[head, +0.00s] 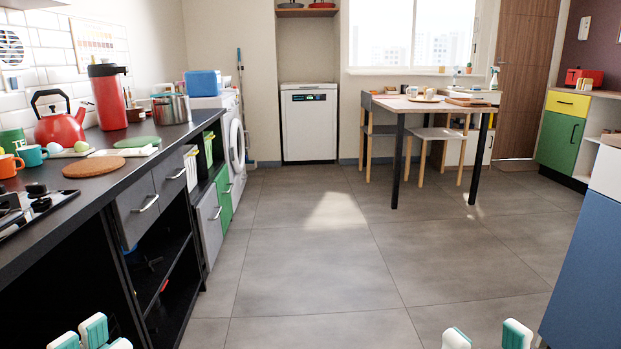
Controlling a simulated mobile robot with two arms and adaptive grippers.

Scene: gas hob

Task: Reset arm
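The tips of my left gripper (92,338) show at the bottom left edge, with teal and white pads close together. Most of it is cut off, and its opening cannot be made out. The tips of my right gripper (487,337) show at the bottom right, two pads with a clear gap and floor between them. Nothing shows in that gap. Both arms are out of view. The gas hob (30,207) lies in the dark counter at the far left, partly cut off by the picture edge.
The dark counter (115,165) runs along the left, bearing a red kettle (60,122), mugs and a pot (171,109). Open black shelves are below. A blue cabinet (588,255) stands at right. A table (445,105) stands farther back. The grey floor between is clear.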

